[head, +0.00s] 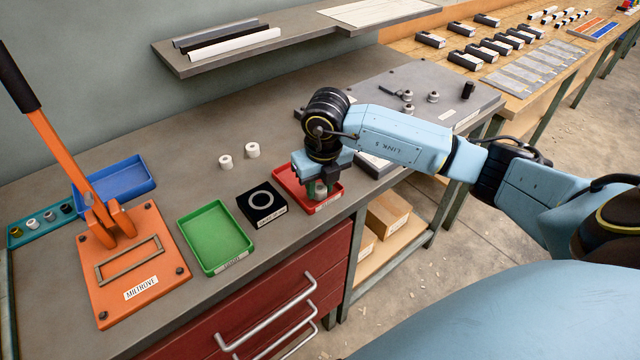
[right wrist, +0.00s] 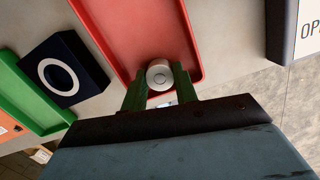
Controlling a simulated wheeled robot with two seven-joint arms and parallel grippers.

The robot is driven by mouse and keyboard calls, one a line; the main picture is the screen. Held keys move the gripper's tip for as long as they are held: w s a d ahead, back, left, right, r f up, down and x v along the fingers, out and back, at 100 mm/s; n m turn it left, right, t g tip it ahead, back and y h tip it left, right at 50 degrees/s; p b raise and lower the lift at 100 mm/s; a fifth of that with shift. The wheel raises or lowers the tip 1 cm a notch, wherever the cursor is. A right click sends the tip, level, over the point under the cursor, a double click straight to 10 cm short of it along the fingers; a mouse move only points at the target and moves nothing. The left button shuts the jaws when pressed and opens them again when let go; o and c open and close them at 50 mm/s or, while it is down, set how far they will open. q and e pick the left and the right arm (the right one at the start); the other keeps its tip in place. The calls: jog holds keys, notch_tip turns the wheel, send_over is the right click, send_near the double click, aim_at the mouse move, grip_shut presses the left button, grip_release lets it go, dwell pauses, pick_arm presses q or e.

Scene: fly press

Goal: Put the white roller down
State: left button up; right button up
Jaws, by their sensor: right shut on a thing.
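My right gripper (head: 319,192) is over the near part of the red tray (head: 291,173). In the right wrist view its green fingers (right wrist: 160,92) are shut on a white roller (right wrist: 159,73), one on each side. The roller is at the tray's near rim, inside its outline; whether it touches the tray floor I cannot tell. In the head view the roller is mostly hidden by the gripper. Two other white rollers (head: 239,155) stand upright on the bench behind the trays. My left gripper is not in view.
A black block with a white ring (head: 262,203) sits left of the red tray. Beyond it are a green tray (head: 215,237), an orange press (head: 130,265) and a blue tray (head: 118,182). A shelf (head: 240,50) hangs behind. Bare bench lies behind the red tray.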

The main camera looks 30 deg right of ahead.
jog(key=shift+f, duration=0.15)
jog(key=o, duration=1)
jog(key=shift+o, duration=0.2)
notch_tip(320, 180, up, 12)
jog(key=s, duration=0.1)
jog(key=shift+s+r, duration=0.2)
jog(key=shift+s, duration=0.05)
jog(key=shift+a, duration=0.1)
